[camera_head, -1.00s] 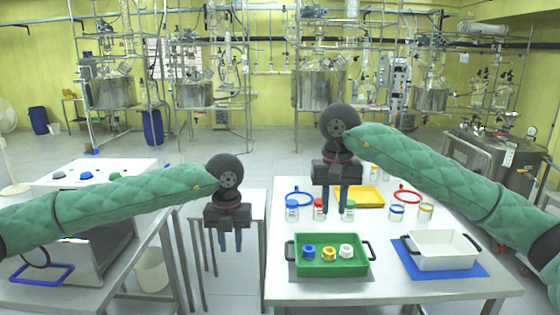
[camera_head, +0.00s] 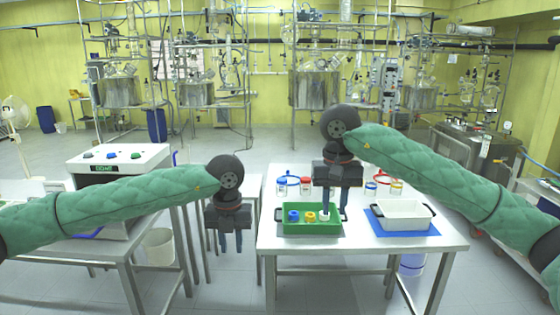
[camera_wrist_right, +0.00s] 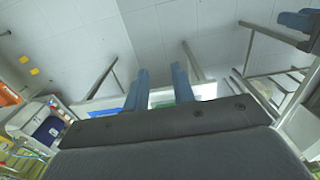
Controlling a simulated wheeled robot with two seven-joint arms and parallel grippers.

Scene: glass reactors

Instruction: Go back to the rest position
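My left gripper (camera_head: 230,243) hangs in front of the gap left of the white table (camera_head: 285,244). Its two blue fingers are apart with nothing between them. My right gripper (camera_head: 335,208) hangs with its fingers pointing down. In the head view it overlaps the green tray (camera_head: 290,230) and hides part of it. The right wrist view shows the blue fingers of the right gripper (camera_wrist_right: 163,88) apart and empty, above floor and table legs.
The green tray holds a blue (camera_head: 293,216) and a yellow ring piece (camera_head: 310,217). A white tray (camera_head: 404,224) stands on a blue mat (camera_head: 382,226). Jars stand behind. A device with coloured buttons (camera_head: 118,165) sits on the left table. Floor shows in front.

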